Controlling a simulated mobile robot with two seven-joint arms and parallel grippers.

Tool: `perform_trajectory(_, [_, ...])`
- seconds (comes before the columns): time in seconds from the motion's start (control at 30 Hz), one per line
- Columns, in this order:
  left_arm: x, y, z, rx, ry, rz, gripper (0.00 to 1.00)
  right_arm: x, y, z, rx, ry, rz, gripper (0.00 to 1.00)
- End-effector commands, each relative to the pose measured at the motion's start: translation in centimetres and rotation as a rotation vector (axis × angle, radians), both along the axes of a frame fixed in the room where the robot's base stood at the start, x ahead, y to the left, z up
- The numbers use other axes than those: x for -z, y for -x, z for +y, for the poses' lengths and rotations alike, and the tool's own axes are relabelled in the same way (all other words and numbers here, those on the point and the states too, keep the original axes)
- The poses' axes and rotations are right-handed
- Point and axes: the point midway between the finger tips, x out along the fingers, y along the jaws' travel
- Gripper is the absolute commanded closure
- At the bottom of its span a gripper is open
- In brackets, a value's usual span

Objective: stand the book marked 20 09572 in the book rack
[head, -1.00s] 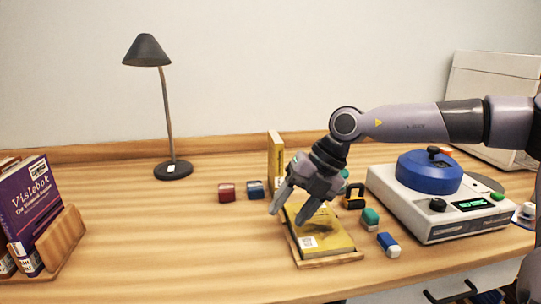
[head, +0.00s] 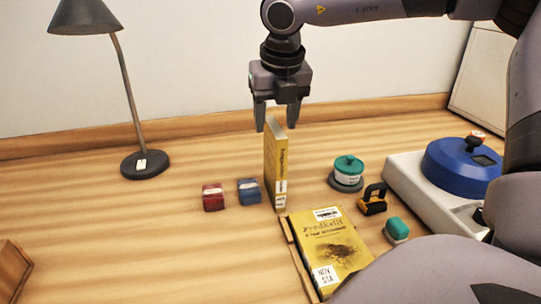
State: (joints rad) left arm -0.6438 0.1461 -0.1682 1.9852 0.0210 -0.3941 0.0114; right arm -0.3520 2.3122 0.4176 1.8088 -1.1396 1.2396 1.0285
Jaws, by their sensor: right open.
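My right gripper (head: 276,124) is open and points down. Its fingertips show on either side of the top of a thin yellow book (head: 275,165) standing upright on the table; I cannot tell if the book's top is between them. Another yellow book (head: 333,240) lies flat, cover up, on a wooden tray (head: 299,262). The number 20 09572 cannot be read on either book. A wooden corner at the lower left edge (head: 14,268) belongs to the rack; its books are out of view. My left gripper is not in view.
A red block (head: 213,197) and a blue block (head: 249,191) sit left of the standing book. A teal-topped round object (head: 347,174), a black-and-yellow item (head: 373,199) and a white machine with blue lid (head: 455,170) are at right. A lamp (head: 146,163) stands at left.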

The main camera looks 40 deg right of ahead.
Motion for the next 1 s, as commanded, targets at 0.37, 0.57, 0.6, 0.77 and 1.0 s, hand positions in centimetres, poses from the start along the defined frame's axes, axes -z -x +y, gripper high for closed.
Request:
perform_trajectory(0.37, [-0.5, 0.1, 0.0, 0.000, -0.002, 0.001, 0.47, 3.5, -0.8, -0.7, 0.000, -0.001, 0.004, 0.47])
perform_trajectory(0.57, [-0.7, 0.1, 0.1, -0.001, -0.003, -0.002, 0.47, 6.0, -1.5, -1.1, 0.000, -0.002, 0.001, 0.47])
perform_trajectory(0.6, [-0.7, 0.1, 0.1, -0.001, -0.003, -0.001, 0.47, 6.3, -1.6, -1.2, 0.000, -0.002, 0.001, 0.47])
perform_trajectory(0.77, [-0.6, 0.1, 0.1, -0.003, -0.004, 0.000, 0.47, 6.8, -1.7, -1.2, -0.001, -0.002, -0.001, 0.47])
perform_trajectory(1.0, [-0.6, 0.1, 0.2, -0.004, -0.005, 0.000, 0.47, 6.8, -1.7, -1.2, -0.001, -0.002, -0.001, 0.47])
